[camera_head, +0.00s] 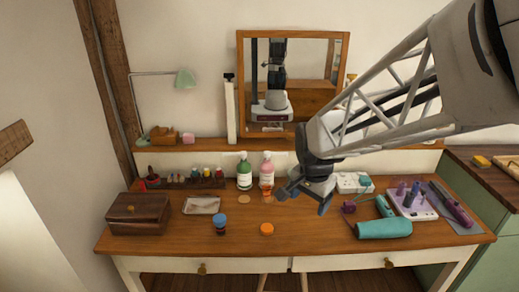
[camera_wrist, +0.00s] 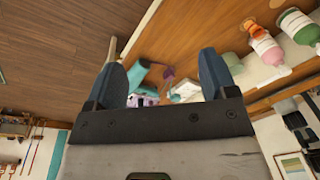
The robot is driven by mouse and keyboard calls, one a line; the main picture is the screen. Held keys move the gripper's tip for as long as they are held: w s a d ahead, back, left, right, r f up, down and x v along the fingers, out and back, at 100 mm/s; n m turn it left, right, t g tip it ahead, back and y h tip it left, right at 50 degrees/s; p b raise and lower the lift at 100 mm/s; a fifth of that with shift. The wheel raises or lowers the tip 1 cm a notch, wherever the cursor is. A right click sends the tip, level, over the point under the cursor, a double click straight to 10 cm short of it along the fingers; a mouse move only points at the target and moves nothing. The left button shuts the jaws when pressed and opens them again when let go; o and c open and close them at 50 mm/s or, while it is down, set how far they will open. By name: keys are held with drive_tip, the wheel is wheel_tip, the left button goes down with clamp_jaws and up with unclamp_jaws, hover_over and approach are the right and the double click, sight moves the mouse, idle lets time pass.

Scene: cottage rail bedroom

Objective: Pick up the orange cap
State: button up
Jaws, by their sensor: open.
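The orange cap (camera_head: 267,229) is a small low disc lying on the wooden desk (camera_head: 300,255) near its front middle, seen in the head view. My gripper (camera_head: 304,202) hangs above the desk, up and to the right of the cap, with its fingers apart and nothing between them. In the wrist view the two blue-grey fingers (camera_wrist: 162,72) are spread wide. I cannot make out the orange cap in the wrist view.
A blue-capped jar (camera_head: 220,225) stands left of the cap. Green (camera_head: 244,171) and pink (camera_head: 266,170) bottles stand behind. The desk around the cap is clear.

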drive_tip(key=w+a+f+m, duration=0.4)
drive_tip(key=w+f+m, duration=0.1)
drive_tip(key=w+f, duration=0.45)
drive_tip(key=m+g, duration=0.1)
drive_tip(key=m, duration=0.3)
hover_over(269, 227)
drive_tip(key=f, duration=1.1)
drive_tip(key=shift+s, duration=0.2)
drive_tip(key=shift+a+f, duration=0.1)
drive_tip(key=shift+f, duration=1.3)
drive_tip(key=shift+w+f, duration=0.15)
drive_tip(key=shift+f, duration=2.45)
